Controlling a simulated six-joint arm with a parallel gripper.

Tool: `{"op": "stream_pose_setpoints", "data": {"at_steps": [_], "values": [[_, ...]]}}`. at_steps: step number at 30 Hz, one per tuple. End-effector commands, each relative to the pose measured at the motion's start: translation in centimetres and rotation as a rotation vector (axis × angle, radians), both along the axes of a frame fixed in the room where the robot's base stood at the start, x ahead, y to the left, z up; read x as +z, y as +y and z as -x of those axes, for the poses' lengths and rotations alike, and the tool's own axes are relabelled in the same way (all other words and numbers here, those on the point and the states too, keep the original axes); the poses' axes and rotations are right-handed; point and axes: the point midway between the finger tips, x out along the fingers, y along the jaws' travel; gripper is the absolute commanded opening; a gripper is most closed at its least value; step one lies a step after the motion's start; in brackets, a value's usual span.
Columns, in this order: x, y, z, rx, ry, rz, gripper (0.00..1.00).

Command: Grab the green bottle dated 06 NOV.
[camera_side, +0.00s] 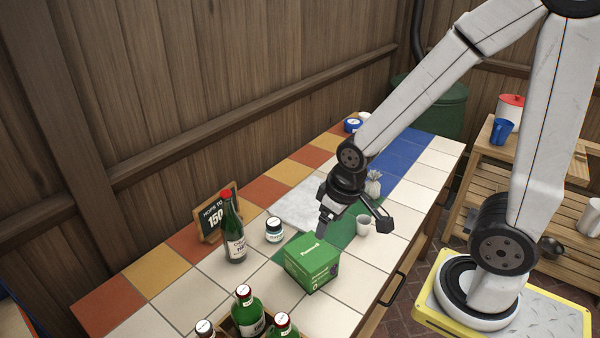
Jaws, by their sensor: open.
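A tall green bottle (234,236) with a red cap and a white label stands upright on the tiles, left of the middle. Two more green bottles with white caps, one (247,312) and another (281,328), stand in a wooden crate (228,327) at the bottom edge. A third bottle top (205,328) shows beside them, partly cut off. The label dates are too small to read. My gripper (325,228) points down, open, just above and behind the green box, right of the red-capped bottle and apart from all the bottles.
A green box (312,264) stands below my gripper. Bare tiles lie left of the crate. A wooden wall backs the counter.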

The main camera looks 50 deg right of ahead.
Motion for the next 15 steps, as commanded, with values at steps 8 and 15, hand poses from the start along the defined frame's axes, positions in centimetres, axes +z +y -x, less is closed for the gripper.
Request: {"op": "stream_pose_setpoints", "data": {"at_steps": [8,15], "values": [[0.0,-0.2,-0.7,0.003,-0.019,0.006,0.84],[-0.4,-1.0,-4.7,0.032,-0.142,0.037,0.84]]}}
